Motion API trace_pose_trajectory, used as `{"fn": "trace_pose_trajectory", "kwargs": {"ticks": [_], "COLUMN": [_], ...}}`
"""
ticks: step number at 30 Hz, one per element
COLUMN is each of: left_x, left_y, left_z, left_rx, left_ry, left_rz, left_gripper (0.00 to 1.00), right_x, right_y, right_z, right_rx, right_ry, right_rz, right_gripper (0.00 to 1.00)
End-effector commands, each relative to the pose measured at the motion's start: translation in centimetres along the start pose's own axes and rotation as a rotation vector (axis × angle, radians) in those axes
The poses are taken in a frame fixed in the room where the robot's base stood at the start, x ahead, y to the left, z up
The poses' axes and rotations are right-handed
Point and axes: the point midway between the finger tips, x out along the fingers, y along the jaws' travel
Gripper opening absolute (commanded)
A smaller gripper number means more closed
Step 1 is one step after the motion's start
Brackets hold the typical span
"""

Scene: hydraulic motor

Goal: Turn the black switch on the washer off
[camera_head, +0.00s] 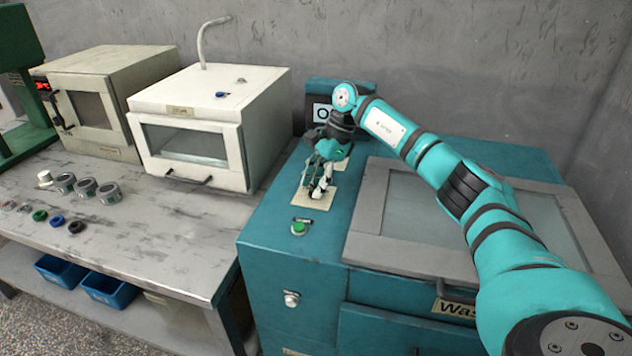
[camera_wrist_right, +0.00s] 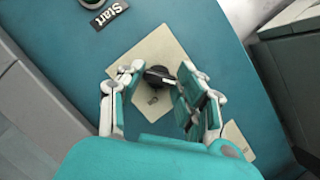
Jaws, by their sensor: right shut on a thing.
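The washer (camera_head: 290,262) is the large teal cabinet at the right in the head view, with a windowed lid. Its black switch (camera_wrist_right: 158,79) is a round knob with a bar handle on a pale square plate (camera_wrist_right: 172,44). My right gripper (camera_head: 321,186) reaches down over this plate on the washer's top, fingers pointing down. In the right wrist view, its two fingers stand on either side of the knob and are shut on it. In the head view the gripper hides the knob. My left gripper is not in view.
A green button (camera_head: 299,228) is on the washer's top in front of the plate. A grey-framed glass lid (camera_head: 385,236) lies to the right. On the left, a bench (camera_head: 120,230) holds a white windowed machine (camera_head: 208,92), a beige oven (camera_head: 120,70) and several small rings.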

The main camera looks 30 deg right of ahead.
Motion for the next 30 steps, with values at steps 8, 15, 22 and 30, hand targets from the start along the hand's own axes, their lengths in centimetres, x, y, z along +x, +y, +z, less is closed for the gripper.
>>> {"fn": "trace_pose_trajectory", "kwargs": {"ticks": [8, 15, 22, 30], "left_x": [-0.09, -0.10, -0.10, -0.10], "left_y": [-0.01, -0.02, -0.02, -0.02], "left_z": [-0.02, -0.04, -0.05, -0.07], "left_rx": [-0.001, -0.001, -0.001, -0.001], "left_ry": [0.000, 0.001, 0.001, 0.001], "left_rz": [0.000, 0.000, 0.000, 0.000], "left_gripper": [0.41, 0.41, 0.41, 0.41], "right_x": [-0.26, -0.20, -0.21, -0.19], "right_y": [-0.21, -0.21, -0.20, -0.18], "right_z": [0.09, 0.08, 0.08, 0.07], "right_rx": [-0.111, -0.146, -0.150, -0.149], "right_ry": [-0.001, -0.001, 0.000, 0.000], "right_rz": [0.039, 0.053, 0.054, 0.054], "right_gripper": [0.03, 0.03, 0.03, 0.50]}}
